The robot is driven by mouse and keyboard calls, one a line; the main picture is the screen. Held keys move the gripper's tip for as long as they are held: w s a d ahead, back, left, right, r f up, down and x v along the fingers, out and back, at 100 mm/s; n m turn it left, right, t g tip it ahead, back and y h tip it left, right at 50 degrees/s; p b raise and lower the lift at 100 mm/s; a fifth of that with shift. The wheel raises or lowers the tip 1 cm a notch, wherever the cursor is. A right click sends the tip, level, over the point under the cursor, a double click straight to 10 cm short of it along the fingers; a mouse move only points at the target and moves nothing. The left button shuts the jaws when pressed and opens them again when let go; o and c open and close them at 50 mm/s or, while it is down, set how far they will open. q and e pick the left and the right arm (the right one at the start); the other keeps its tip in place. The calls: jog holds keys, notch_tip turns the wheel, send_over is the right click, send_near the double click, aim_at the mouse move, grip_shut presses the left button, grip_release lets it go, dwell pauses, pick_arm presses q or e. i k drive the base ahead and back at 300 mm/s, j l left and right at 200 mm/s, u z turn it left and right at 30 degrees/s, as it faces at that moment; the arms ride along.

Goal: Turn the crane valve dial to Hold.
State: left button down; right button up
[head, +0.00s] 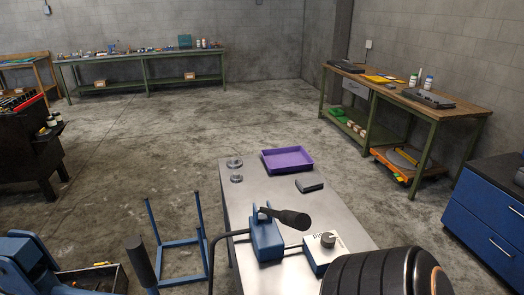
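The plate's lettering and the knob's pointer are too small to read, so I cannot tell the setting. A blue block (265,243) with a black-gripped lever (287,217) stands just left of the dial. Neither of my grippers shows in this view.
The table holds a purple tray (287,171), a dark block (309,185) and two small metal parts (235,163). A blue frame (182,242) stands left. Open floor lies beyond.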

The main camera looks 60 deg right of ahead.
aim_at(329, 239)
jog(key=z, duration=1.75)
